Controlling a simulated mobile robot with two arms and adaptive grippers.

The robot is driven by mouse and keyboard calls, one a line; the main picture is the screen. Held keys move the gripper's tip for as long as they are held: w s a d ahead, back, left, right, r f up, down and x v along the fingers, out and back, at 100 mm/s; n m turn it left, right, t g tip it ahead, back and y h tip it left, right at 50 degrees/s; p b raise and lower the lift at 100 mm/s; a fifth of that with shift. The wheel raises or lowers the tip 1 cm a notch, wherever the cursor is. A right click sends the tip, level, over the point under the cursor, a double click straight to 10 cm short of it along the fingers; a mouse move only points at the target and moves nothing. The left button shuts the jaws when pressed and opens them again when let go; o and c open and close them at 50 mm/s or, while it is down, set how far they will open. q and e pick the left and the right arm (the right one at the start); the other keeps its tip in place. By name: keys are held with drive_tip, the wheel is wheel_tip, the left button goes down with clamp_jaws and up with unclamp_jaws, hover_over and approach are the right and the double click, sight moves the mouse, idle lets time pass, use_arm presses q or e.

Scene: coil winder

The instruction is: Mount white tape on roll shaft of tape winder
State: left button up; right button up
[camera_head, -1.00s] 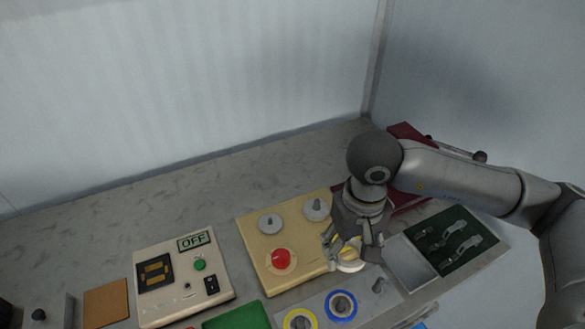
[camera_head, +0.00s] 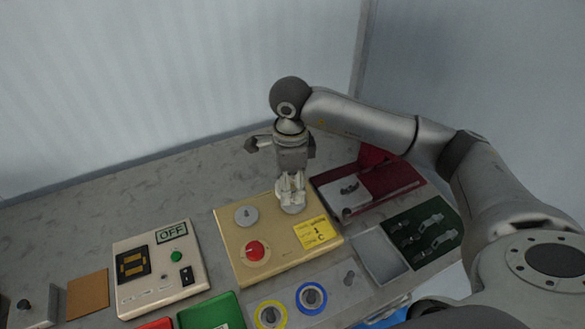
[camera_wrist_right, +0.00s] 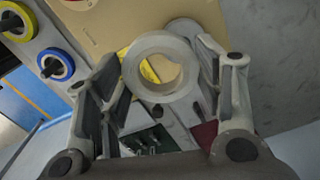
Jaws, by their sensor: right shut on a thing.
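My right gripper (camera_head: 291,192) is shut on the white tape (camera_wrist_right: 163,42), which sits between its fingers in the right wrist view. The gripper points down over the back right of the beige tape winder panel (camera_head: 275,262). The grey roll shaft (camera_head: 246,215) at the panel's back left is bare. The shaft at the back right is hidden behind the gripper and tape. Through the tape's hole the wrist view shows part of the yellow label. I cannot tell whether the tape touches a shaft. My left gripper is not in view.
The panel has a red knob (camera_head: 255,251) and yellow label (camera_head: 317,234). Blue tape (camera_head: 298,296) and yellow tape (camera_head: 259,322) stand in front. A control box (camera_head: 150,295) reads OFF at left. A dark red case (camera_head: 385,195) and green tool mat (camera_head: 408,222) lie at right.

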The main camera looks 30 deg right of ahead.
sight(293, 193)
drive_tip(key=w+m, duration=0.1)
drive_tip(key=m, duration=0.1)
drive_tip(key=w+d+m, duration=0.1)
drive_tip(key=m, duration=0.2)
drive_tip(key=d+m, duration=0.1)
drive_tip(key=m, duration=0.1)
drive_tip(key=shift+w+d+f+m+p, duration=0.1)
drive_tip(key=shift+w+f+m+p, duration=0.3)
drive_tip(key=shift+f+b, duration=1)
drive_tip(key=shift+f, duration=0.9)
drive_tip(key=shift+f+b, duration=0.1)
drive_tip(key=shift+b, duration=0.2)
drive_tip(key=shift+f, duration=0.1)
drive_tip(key=shift+f+b, duration=1.55)
drive_tip(key=shift+f, duration=0.15)
drive_tip(key=o, duration=1.1)
